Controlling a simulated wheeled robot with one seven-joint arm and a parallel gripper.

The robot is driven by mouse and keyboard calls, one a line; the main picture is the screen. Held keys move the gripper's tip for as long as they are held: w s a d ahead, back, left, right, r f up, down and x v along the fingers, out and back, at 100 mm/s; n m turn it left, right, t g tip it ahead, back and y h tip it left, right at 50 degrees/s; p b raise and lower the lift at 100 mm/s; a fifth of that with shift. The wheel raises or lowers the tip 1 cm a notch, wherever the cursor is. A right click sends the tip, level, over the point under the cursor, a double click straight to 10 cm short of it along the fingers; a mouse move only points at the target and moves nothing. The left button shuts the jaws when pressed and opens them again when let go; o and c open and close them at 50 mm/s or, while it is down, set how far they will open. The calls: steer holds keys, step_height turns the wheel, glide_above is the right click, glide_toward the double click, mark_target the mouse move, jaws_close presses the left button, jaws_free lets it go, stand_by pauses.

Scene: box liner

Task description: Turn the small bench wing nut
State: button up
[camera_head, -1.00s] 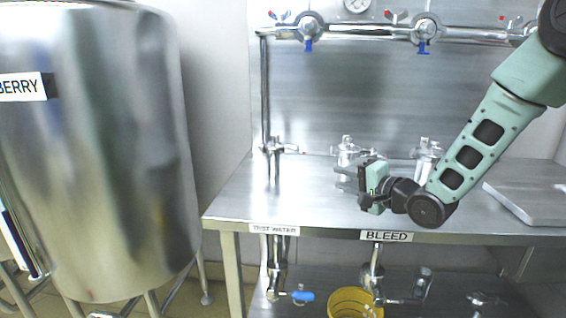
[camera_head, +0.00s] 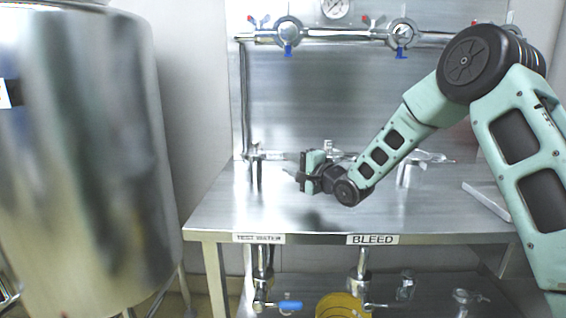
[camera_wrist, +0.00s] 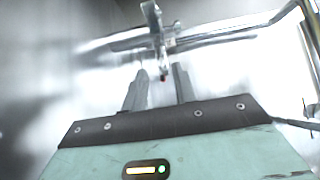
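My gripper (camera_head: 294,172) is over the bench, pointing left toward the left bench fitting (camera_head: 256,156), an upright metal fitting with a side arm. In the wrist view my gripper (camera_wrist: 160,72) has two grey fingers apart, with nothing visibly held between them. Just beyond the fingertips is a blurred metal fitting (camera_wrist: 153,22) with crossing bars and a small red tip (camera_wrist: 163,77) near the gap. I cannot clearly pick out the wing nut; contact cannot be told. My gripper partly covers the middle bench fitting (camera_head: 328,147).
A large steel tank (camera_head: 85,150) stands at the left. A pipe with valves (camera_head: 345,36) runs along the back panel. Another fitting (camera_head: 408,172) and a flat board (camera_head: 487,203) are at the bench's right. The front of the bench (camera_head: 230,215) is clear.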

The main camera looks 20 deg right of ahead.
mark_target(281, 160)
steer(key=shift+x, duration=1.7)
jaws_close()
